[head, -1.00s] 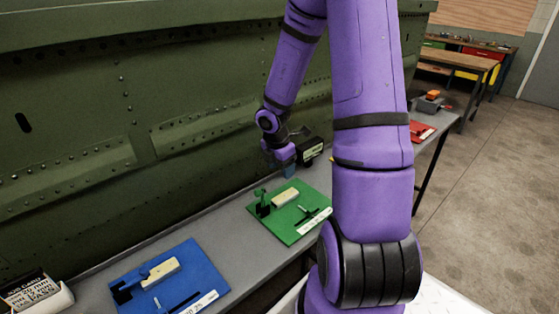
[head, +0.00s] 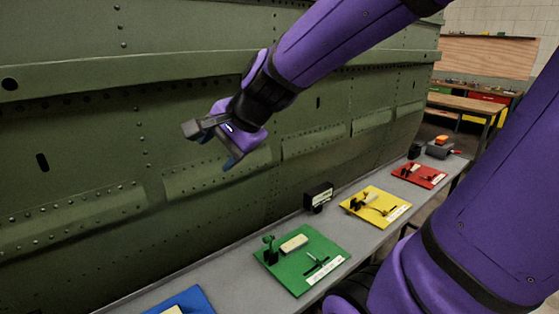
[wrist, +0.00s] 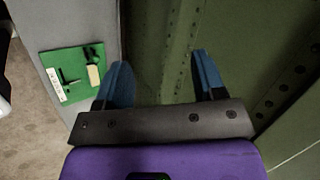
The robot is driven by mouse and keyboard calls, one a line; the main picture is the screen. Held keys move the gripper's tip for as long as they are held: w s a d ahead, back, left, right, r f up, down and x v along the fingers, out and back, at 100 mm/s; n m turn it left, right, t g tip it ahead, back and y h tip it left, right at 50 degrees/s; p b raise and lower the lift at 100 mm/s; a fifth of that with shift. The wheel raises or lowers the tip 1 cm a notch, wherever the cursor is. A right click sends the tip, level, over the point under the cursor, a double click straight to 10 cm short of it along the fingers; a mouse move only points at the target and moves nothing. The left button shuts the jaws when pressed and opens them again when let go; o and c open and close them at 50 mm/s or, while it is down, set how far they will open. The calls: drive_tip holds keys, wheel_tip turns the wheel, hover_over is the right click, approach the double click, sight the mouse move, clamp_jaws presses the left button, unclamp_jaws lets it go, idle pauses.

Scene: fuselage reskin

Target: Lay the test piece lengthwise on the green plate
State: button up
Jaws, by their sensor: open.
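The green plate (head: 303,275) lies on the grey bench in the head view. A cream block (head: 294,244), apparently the test piece, lies flat on it beside a green upright fixture (head: 269,250). In the wrist view the green plate (wrist: 62,66) and cream block (wrist: 94,76) show at the left, below my gripper. My gripper (head: 217,146) is raised well above the bench, close to the green fuselage wall. In the wrist view my gripper (wrist: 158,62) has its two blue fingers wide apart with nothing between them.
A blue plate (head: 185,300) is cut off at the bottom edge. A yellow plate (head: 388,202) and a red plate (head: 428,175) lie farther along the bench (head: 235,268). A small black box (head: 318,196) stands behind the green plate. The riveted wall (head: 90,160) borders the bench.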

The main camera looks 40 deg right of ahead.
drive_tip(key=s+d+r+n+g+h, duration=0.1)
drive_tip(key=s+d+n+g+h, duration=0.1)
drive_tip(key=s+n, duration=1.2)
drive_tip(key=shift+s+r+g+h, duration=0.3)
drive_tip(key=shift+s+r, duration=0.05)
